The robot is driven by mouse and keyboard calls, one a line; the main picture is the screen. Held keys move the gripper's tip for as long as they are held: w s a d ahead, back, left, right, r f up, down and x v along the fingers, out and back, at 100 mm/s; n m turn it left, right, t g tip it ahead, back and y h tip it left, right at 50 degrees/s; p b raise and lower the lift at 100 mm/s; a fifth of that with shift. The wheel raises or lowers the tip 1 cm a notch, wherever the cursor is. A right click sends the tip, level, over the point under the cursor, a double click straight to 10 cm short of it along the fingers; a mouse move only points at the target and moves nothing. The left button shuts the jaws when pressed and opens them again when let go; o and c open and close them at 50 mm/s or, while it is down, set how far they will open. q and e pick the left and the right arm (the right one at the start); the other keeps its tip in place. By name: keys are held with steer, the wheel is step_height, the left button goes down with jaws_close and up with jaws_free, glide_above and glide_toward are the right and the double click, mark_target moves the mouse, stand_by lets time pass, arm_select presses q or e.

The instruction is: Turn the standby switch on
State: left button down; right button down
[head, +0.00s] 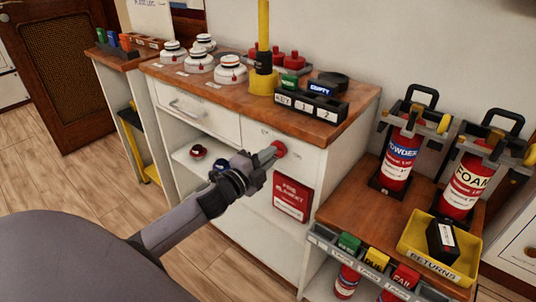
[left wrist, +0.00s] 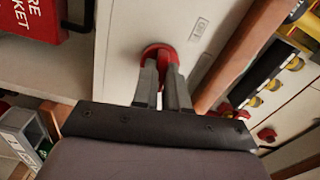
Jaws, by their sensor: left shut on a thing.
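A round red knob (head: 279,148) sits on the white upper front panel of the middle cabinet, just under the wooden top. My left gripper (head: 269,154) is shut on this red knob. In the left wrist view, the two grey fingers (left wrist: 163,80) reach the red knob (left wrist: 158,51), hiding part of it. A small label (left wrist: 200,29) is on the panel beside it; I cannot read it clearly. I cannot make out the word standby on anything. My right gripper is not in view.
A red fire blanket case (head: 293,198) hangs below the knob. The wooden top (head: 225,101) holds white round detectors, a yellow post (head: 263,40) and a labelled black tray (head: 310,104). At right, a lower unit holds extinguishers (head: 398,160) and a yellow returns bin (head: 436,262).

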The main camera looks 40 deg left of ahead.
arm_select(q)
steer(key=shift+m, duration=0.9)
steer(key=c, duration=1.2)
jaws_free()
steer(key=shift+o, duration=0.2)
steer(key=s, duration=0.7)
steer(key=shift+a+p, duration=0.25)
steer(key=shift+p, duration=0.05)
